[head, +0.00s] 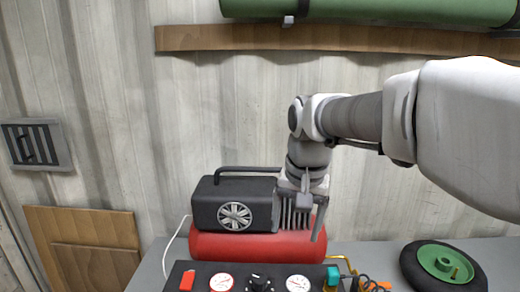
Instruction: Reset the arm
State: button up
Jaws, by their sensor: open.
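My arm reaches in from the right side of the head view and bends down at the wrist. My gripper (310,212) points downward in front of the right part of a compressor with a black motor housing (236,205) and a red tank (250,245). The jaws are open, and nothing shows between them. I cannot tell whether the fingers touch the compressor.
A black panel with gauges (221,282) stands in front of the compressor. A wheel with a green hub (443,262) lies on the grey bench (398,252) at the right. A wooden shelf (330,40) holds a green roll (370,10) above. A vent (38,146) is on the left wall.

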jog(key=s+d+f+n+t, duration=0.1)
jog(key=s+d, duration=0.2)
jog(key=s, duration=0.5)
jog(key=s+d+f+n+t, duration=0.1)
jog(key=s+d, duration=0.3)
jog(key=s, duration=0.4)
jog(key=shift+s+f+n+t, duration=0.25)
jog(key=shift+n+t, duration=0.35)
jog(key=shift+t, duration=0.2)
dwell(0.3)
jog(key=c, duration=0.4)
jog(key=shift+d, duration=0.2)
jog(key=shift+c, duration=0.5)
